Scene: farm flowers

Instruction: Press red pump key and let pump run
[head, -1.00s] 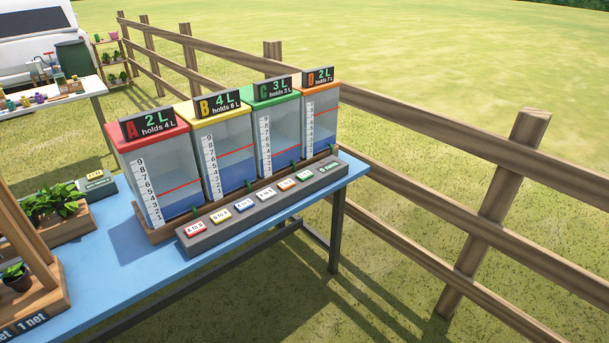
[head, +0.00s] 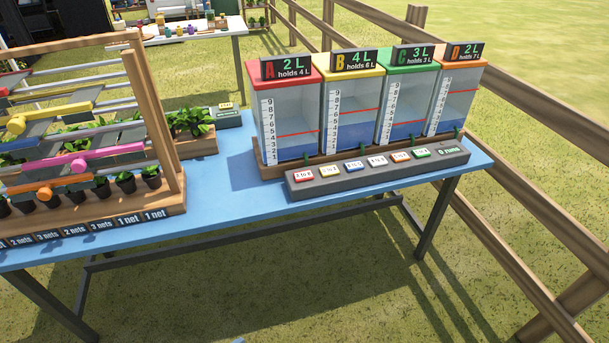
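The red-edged pump key (head: 304,176) is the leftmost key on the grey key panel (head: 330,192), which lies in front of the water tanks. Its small lettering is hard to read. Tank A (head: 290,105) has a red lid and its sign reads 2 L, holds 4 L. Tank B (head: 352,105) is yellow and reads 4 L. Tank C (head: 405,100) is green and reads 3 L. Tank D (head: 455,95) is orange and reads 2 L. Each holds blue water in its lower part. Neither gripper shows in the head view.
The tanks stand on a blue table (head: 235,205). A wooden frame (head: 172,130) with colored bars and small potted plants stands on its left side. A leafy planter (head: 195,142) and a small grey box (head: 228,118) sit between. A wooden fence (head: 530,100) runs behind and right.

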